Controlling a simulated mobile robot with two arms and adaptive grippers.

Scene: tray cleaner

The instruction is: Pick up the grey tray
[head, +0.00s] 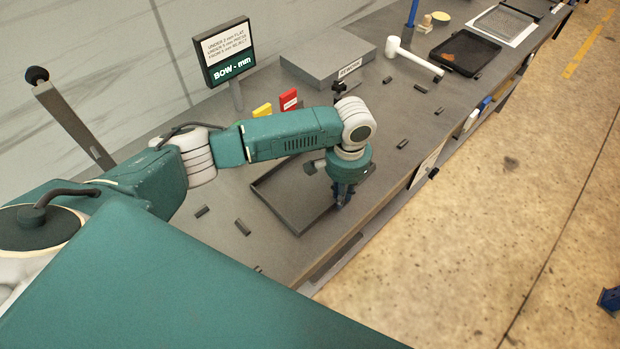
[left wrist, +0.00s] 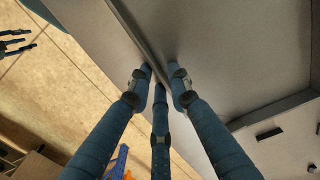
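The grey tray (head: 268,205) lies flat on the grey bench, a shallow dark-rimmed tray. My left gripper (head: 343,197) is down at its right side wall in the head view. In the left wrist view, the tray's wall (left wrist: 130,28) runs between the blue fingertips of my left gripper (left wrist: 160,75). One finger is on the outer side and another is over the tray floor. I cannot tell whether they press on the wall. My right gripper (left wrist: 16,42) shows dark at the left edge of the left wrist view, fingers spread, over the floor.
A sign on a post (head: 227,55), a grey block (head: 325,55), red (head: 288,99) and yellow (head: 262,111) cards stand behind. A white mallet (head: 412,56) and black tray (head: 464,52) lie farther right. Small dark pieces are scattered around. The bench's front edge is close to the tray.

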